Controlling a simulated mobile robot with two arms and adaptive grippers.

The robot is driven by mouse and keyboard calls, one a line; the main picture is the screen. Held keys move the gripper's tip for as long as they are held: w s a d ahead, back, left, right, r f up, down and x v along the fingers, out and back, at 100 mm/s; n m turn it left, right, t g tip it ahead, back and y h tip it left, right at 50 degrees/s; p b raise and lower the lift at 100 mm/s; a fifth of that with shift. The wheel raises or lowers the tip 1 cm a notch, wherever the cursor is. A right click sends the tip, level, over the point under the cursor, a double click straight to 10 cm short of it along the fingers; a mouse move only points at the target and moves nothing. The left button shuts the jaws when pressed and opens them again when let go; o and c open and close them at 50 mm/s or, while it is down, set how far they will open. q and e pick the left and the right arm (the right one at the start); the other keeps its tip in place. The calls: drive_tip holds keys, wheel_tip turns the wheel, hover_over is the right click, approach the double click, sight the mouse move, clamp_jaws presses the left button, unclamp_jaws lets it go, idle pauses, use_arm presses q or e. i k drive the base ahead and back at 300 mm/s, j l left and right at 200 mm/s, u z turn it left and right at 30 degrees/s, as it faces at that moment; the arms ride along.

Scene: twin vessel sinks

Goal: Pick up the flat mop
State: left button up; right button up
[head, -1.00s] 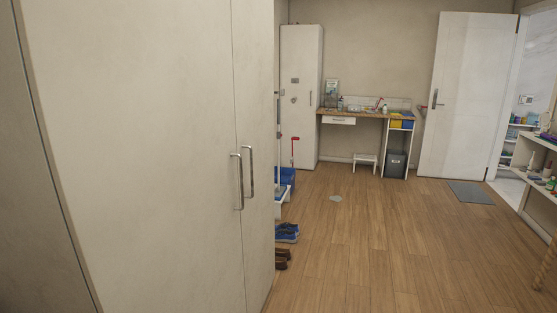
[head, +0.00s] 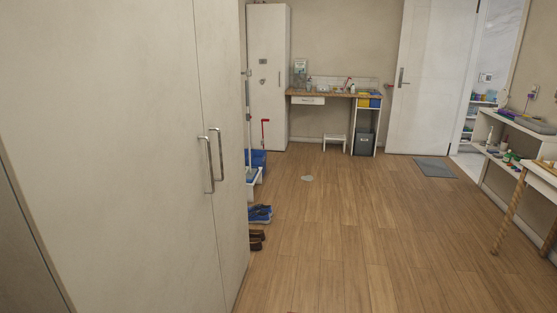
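A thin upright pole (head: 249,120) shows just past the right edge of the tall cabinet in the head view. It looks like the flat mop's handle, with a pale, greyish-blue part (head: 252,175) low down. The cabinet may hide some of it, and its lower end is too small to make out. Neither of my grippers is in view.
A tall cabinet (head: 120,130) fills the left. Beyond it are a blue bin (head: 259,160), a red-handled tool (head: 264,132), blue shoes (head: 260,213) and brown shoes (head: 256,239). A table (head: 541,176) stands at right. The middle wooden floor (head: 365,220) is mostly clear.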

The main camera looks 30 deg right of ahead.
sight(252, 173)
drive_tip(key=i+l+z, duration=1.05)
drive_tip(key=i, duration=0.25)
drive_tip(key=i+z, duration=0.3)
drive_tip(key=i, duration=2.6)
drive_tip(key=i+u, duration=0.1)
drive_tip(key=i, duration=0.85)
drive_tip(key=i+u, duration=0.55)
drive_tip(key=u, duration=0.25)
drive_tip(key=i+l+u, duration=0.2)
drive_tip(key=u, duration=0.2)
drive_tip(key=i, duration=0.05)
